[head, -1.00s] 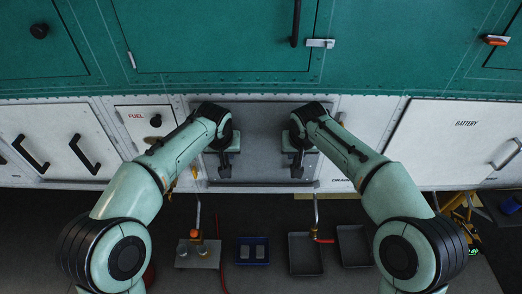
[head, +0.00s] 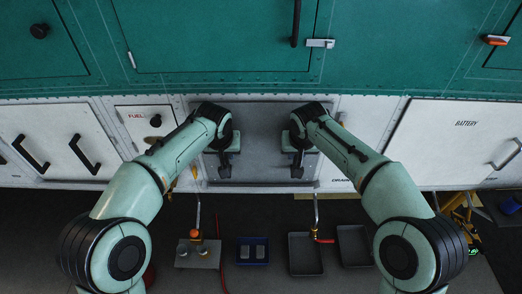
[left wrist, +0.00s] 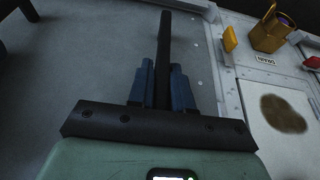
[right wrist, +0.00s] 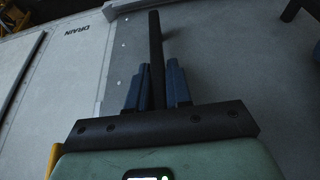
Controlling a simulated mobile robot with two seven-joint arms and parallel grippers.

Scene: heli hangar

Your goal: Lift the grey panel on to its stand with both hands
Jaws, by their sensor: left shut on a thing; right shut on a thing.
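The grey panel (head: 262,150) is upright against the white lower side of the helicopter, between my two grippers in the head view. It carries two dark bar handles. My left gripper (head: 225,168) is shut on the left handle; the bar (left wrist: 165,55) passes between its blue fingers in the left wrist view. My right gripper (head: 297,168) is shut on the right handle; the bar (right wrist: 155,50) passes between its blue fingers in the right wrist view. The grey panel fills much of both wrist views (left wrist: 90,70). I cannot make out a separate stand.
A fuel door (head: 142,128) is left of the panel and a battery door (head: 450,140) is right.

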